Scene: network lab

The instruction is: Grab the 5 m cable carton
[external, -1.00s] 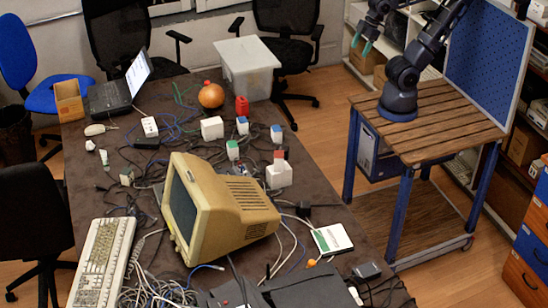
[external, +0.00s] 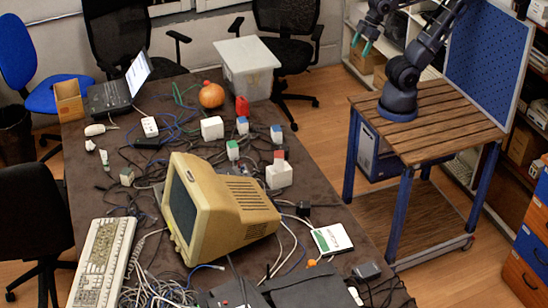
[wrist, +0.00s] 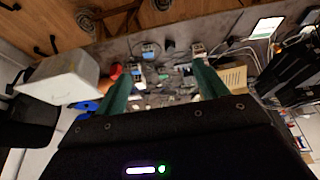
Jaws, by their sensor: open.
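Several small white cartons with coloured tops stand among cables on the dark table. Two have blue tops (external: 242,126) (external: 276,134), one has a green top (external: 232,150), and one has a red top (external: 279,158). No length label is legible, so I cannot tell which is the 5 m cable carton. My gripper (external: 362,44) is open and empty, raised at the upper right, beyond the table's right edge and apart from every carton. In the wrist view its two green fingers (wrist: 161,72) are spread, with a blue-topped carton (wrist: 150,51) farther off between them.
A white bin (external: 248,68), an orange round object (external: 211,95) and a red container (external: 242,106) stand behind the cartons. A beige monitor (external: 222,208) stands in front. Plain white blocks (external: 212,129) (external: 279,177) and tangled cables crowd the cartons. Open floor separates the table from my wooden stand.

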